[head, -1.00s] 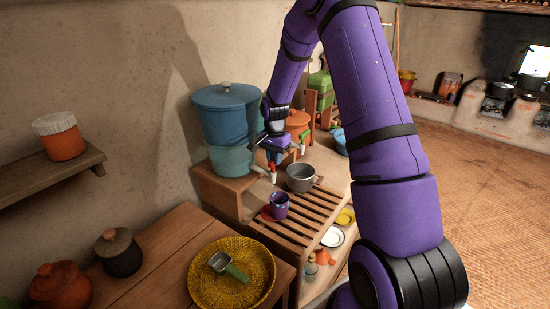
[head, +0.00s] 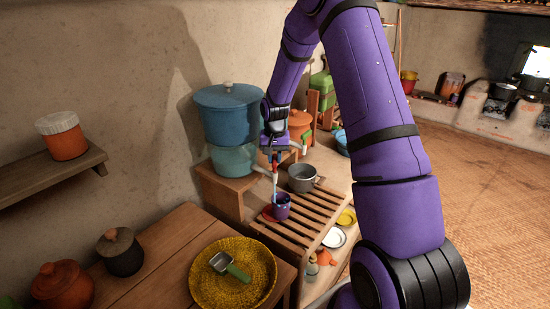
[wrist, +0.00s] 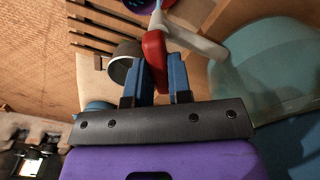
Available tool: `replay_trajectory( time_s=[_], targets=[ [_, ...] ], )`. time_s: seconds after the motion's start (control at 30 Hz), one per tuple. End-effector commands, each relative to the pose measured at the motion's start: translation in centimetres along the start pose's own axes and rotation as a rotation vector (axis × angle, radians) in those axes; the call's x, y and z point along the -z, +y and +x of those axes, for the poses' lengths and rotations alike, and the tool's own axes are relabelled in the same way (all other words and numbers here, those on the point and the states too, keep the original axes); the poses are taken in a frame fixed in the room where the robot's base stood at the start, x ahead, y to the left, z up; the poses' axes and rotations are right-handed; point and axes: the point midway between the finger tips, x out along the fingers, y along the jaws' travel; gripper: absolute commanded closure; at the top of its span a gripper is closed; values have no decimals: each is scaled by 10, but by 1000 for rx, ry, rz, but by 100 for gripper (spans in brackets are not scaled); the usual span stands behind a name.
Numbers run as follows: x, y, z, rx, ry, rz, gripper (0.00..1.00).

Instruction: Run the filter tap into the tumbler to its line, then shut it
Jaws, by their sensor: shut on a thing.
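The water filter has a blue upper vessel (head: 228,115) over a pale teal lower one (head: 232,160) on a wooden stand. Its white tap (wrist: 192,36) has a red lever (wrist: 154,48). My gripper (head: 275,155) is at the tap. In the wrist view its blue fingers (wrist: 161,65) are shut on the red lever. A thin pale stream of water (head: 275,186) falls from the tap into the purple tumbler (head: 282,207), which stands upright on the slatted rack below. Only the tumbler's edge shows in the wrist view (wrist: 139,4). Its line and water level cannot be made out.
A red thing (head: 268,213) lies beside the tumbler. A yellow basket (head: 205,285) with a green-handled scoop (head: 238,273) is on the front table.

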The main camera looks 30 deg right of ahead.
Motion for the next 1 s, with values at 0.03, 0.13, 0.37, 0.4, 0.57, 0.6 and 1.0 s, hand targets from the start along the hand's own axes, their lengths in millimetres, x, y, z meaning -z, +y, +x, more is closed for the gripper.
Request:
replay_trajectory(
  time_s=[0.03,0.13,0.37,0.4,0.57,0.6,1.0],
  targets=[
    [0,0,0,0,0,-3,100],
    [0,0,0,0,0,-6,100],
    [0,0,0,0,0,-5,100],
    [0,0,0,0,0,-5,79],
    [0,0,0,0,0,-5,55],
    [0,0,0,0,0,-5,55],
    [1,0,-20,1,3,-3,55]
  ],
)
